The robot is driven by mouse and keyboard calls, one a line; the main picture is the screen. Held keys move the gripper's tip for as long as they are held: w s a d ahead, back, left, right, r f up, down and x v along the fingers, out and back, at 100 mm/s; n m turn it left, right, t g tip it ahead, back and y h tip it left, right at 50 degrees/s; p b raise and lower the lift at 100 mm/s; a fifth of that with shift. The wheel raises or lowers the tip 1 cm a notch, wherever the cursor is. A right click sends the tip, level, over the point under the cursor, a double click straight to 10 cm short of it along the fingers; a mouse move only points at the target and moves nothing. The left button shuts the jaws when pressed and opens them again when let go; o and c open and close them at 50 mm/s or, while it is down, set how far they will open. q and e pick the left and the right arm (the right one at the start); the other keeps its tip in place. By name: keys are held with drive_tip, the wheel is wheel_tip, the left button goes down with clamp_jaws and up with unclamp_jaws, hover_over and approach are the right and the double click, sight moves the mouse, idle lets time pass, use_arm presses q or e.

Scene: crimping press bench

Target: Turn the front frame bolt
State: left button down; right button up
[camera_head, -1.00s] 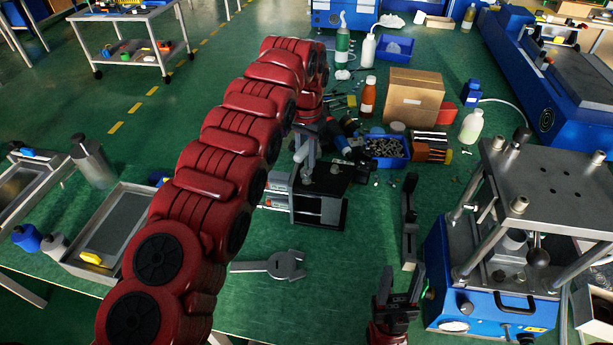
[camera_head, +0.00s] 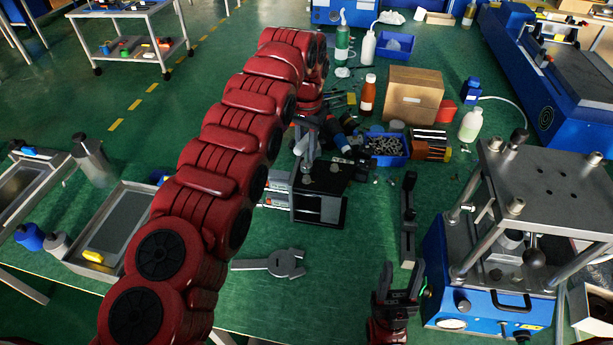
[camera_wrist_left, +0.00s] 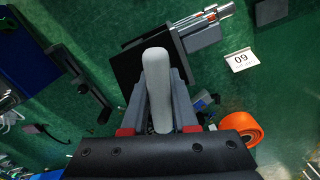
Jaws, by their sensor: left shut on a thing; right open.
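The crimping press stands at the right of the head view, with a grey top plate (camera_head: 555,180) on posts and a blue base. A round bolt-like head (camera_head: 516,205) sits at the plate's front left corner. My right gripper (camera_head: 400,280) is open and empty, pointing up at the bottom, left of the press.
A grey wrench (camera_head: 270,264) lies flat on the green bench. A blue bin of small parts (camera_head: 386,147), a cardboard box (camera_head: 413,94) and bottles stand behind. A metal tray (camera_head: 118,225) lies left.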

sight(307, 138)
use_arm(q)
wheel_tip(307, 138, up, 3)
drive_tip(key=n+p, duration=0.7)
drive_tip(key=n, duration=0.2)
drive_tip(key=shift+r+p, duration=0.1)
drive_tip(key=shift+p, duration=0.25)
drive_tip(key=shift+n+p, duration=0.35)
drive_tip(key=shift+n, duration=1.05)
drive_tip(key=shift+f, duration=0.25)
drive_tip(key=shift+f+b, duration=0.6)
drive_tip(key=shift+f, duration=0.75)
drive_tip(key=shift+f+b, duration=0.35)
drive_tip(key=shift+f, duration=0.5)
drive_tip(key=shift+f+b, duration=0.55)
drive_tip(key=shift+f, duration=0.65)
